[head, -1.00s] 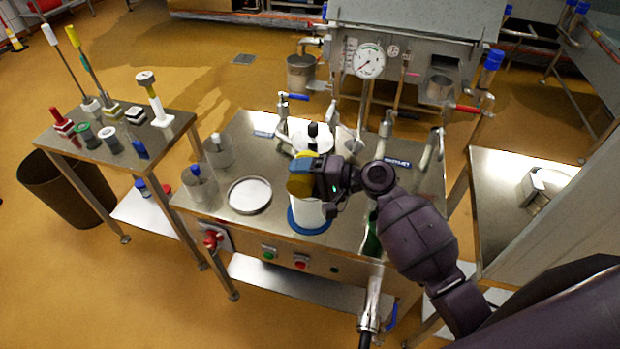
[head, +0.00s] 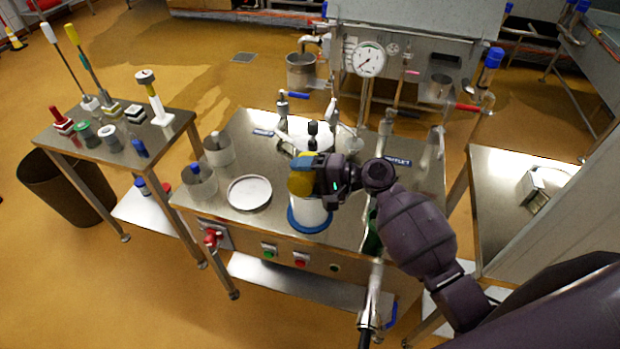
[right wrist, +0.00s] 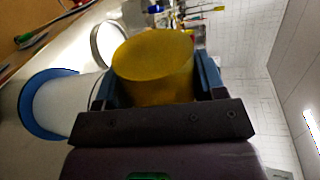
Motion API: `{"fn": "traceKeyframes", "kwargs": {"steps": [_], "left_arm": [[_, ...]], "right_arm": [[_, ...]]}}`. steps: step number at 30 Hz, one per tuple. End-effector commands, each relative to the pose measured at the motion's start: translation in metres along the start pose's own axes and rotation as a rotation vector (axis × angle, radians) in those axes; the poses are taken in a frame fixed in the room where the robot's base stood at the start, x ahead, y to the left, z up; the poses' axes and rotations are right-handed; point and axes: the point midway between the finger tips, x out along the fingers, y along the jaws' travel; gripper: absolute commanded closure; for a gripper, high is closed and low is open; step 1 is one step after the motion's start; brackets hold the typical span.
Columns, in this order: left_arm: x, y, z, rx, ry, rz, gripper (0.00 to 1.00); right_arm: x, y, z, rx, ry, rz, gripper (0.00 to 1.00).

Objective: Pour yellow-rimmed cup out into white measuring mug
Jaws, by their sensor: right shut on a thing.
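My right gripper (head: 318,176) is shut on the yellow-rimmed cup (head: 300,182), whose yellow part faces me. In the right wrist view the mug (right wrist: 68,102) is left of the cup. My left gripper is not in view.
A round pale dish (head: 249,193) lies left of the mug. Steel pipes and valves rise behind my gripper. A side table (head: 110,140) with small tools stands at left.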

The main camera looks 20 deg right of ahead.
Motion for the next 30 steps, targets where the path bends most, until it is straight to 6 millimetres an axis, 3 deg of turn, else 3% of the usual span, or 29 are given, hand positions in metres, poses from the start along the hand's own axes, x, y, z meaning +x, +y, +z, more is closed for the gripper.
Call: {"fn": "traceKeyframes", "kwargs": {"steps": [30], "left_arm": [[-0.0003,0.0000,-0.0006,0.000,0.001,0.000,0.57]], "right_arm": [[-0.0016,-0.0064,-0.0050,0.134,-0.029,-0.003,0.63]]}}
